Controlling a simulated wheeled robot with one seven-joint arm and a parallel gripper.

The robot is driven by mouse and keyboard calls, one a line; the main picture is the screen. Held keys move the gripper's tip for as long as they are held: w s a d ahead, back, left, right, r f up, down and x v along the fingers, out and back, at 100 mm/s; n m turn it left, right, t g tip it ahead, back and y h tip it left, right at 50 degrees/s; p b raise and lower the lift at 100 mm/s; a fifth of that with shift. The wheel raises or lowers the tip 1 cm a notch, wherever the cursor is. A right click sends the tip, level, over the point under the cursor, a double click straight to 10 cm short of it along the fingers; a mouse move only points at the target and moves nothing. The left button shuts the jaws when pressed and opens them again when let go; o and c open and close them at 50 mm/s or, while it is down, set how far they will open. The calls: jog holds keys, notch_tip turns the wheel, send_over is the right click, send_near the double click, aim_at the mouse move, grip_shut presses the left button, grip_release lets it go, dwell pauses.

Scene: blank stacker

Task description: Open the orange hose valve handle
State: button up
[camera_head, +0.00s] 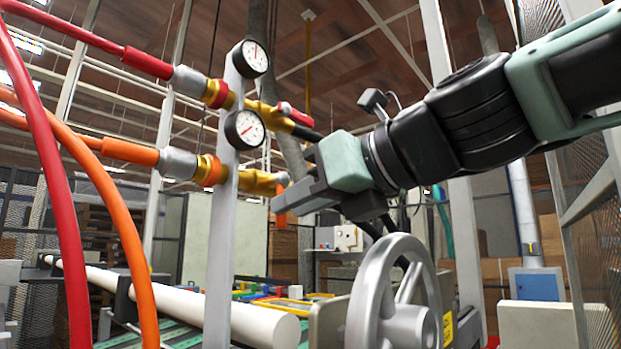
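The orange hose (130,152) runs from the left into a grey coupling and a brass valve (258,182) on a grey post. Orange parts of its valve handle (281,218) show just above and below my gripper's fingers. My gripper (288,198) reaches in from the right, its dark fingers overlapping the handle in the picture. The fingers hide the middle of the handle. I cannot tell whether they touch it or how wide they stand apart.
Above is the red hose (150,62) with its own brass valve and red handle (291,113). Two round gauges (244,129) are on the grey post (222,230). A large grey handwheel (372,295) stands below my arm. A white roll (190,308) lies lower left.

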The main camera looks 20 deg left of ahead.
jog(key=shift+w+r+n+t+b, duration=1.85)
jog(key=shift+n+t+b, duration=1)
jog(key=shift+n, duration=5.25)
jog(key=b+v, duration=0.7)
jog(key=v, duration=0.1)
jog(key=shift+d+f+g+y, duration=0.15)
jog(key=shift+d+g+y, duration=0.2)
jog(key=shift+d, duration=0.15)
